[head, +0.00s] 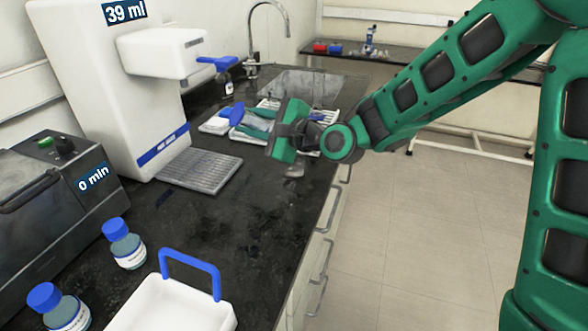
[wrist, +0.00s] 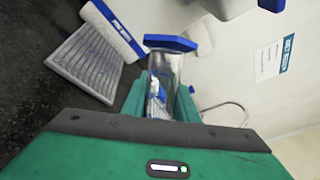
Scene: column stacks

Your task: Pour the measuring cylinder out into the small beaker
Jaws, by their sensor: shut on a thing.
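My gripper (head: 258,125) is over the dark counter, between the dispenser and the sink. In the wrist view its green fingers (wrist: 165,105) are shut on the clear measuring cylinder (wrist: 166,70), which has a blue end piece (wrist: 170,43). The cylinder looks tipped well over, not upright; its contents cannot be made out. In the head view a blue end (head: 237,113) shows left of the fingers. A small pale, glassy thing (head: 294,171) stands on the counter below my gripper; it may be the small beaker, but I cannot tell.
The white dispenser (head: 110,70) reads 39 ml; its grated tray (head: 200,171) is left of my gripper. A dark machine (head: 60,190) reads 0 min. Two blue-capped bottles (head: 124,245) and a white carrier (head: 175,308) are in front. The sink (head: 300,88) is behind.

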